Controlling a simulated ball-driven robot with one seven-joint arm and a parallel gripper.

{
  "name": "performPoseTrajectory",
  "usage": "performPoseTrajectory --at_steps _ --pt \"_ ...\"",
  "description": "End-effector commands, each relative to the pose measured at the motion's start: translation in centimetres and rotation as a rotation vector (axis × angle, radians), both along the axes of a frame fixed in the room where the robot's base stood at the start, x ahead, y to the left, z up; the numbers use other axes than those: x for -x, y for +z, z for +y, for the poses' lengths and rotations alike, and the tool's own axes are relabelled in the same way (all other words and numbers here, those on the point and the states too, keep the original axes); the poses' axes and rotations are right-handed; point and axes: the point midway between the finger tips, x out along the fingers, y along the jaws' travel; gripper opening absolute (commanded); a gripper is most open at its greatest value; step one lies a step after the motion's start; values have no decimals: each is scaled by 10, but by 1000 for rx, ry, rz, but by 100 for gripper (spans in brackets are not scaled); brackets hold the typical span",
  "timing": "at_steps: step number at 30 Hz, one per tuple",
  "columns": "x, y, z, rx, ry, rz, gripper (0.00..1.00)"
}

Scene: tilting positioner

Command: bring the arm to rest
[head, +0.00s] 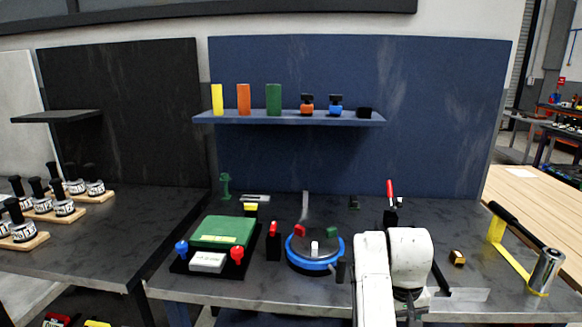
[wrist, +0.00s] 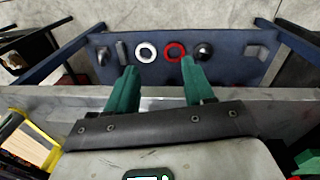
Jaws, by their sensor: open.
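My arm's white links (head: 372,275) rise at the front right of the bench in the head view, partly in front of the bench edge. My gripper (wrist: 159,66) shows in the wrist view with its two green fingers well apart and nothing between them. I cannot make out the fingers in the head view.
A blue round positioner (head: 315,267) with colored blocks stands left of my arm. A green-topped box (head: 222,232) with blue and red knobs is further left. A blue wall shelf (head: 290,119) holds cylinders at the back.

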Motion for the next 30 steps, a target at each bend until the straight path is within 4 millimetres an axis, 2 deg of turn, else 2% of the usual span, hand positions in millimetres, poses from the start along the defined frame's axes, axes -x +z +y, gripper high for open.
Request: performPoseTrajectory --at_steps 1,6,9,15,22,27,30 --pt "13 -15 -14 16 -18 -1 53" --pt "60 -59 -56 65 -66 -24 53" --pt "92 -81 -73 85 -82 -35 53" --pt "163 -117 -94 101 -89 -55 53" --pt "253 -143 -92 74 -78 -64 53" --pt "321 -150 -76 20 -66 -63 53" --pt "353 -149 -63 -17 -63 -64 53"
